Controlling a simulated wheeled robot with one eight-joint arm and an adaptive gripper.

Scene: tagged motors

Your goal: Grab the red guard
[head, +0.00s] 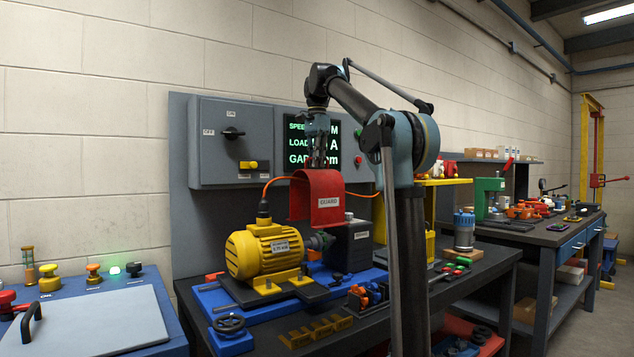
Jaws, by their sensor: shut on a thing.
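The red guard (327,203), an arched cover with a "GUARD" label, is in the middle of the head view. My gripper (323,164) points down and is shut on the top of the red guard. The guard is upright, above and behind the shaft end of the yellow motor (262,252). Its lower edge appears raised over the coupling (320,240), though the exact gap is hard to tell. The fingertips are partly hidden against the guard and the display.
A grey box (351,245) stands right of the coupling on the blue base (215,298). An orange cable (285,179) passes behind the guard. A grey switch cabinet (232,145) and a display (300,130) stand behind. A yellow stand (430,215) is to the right.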

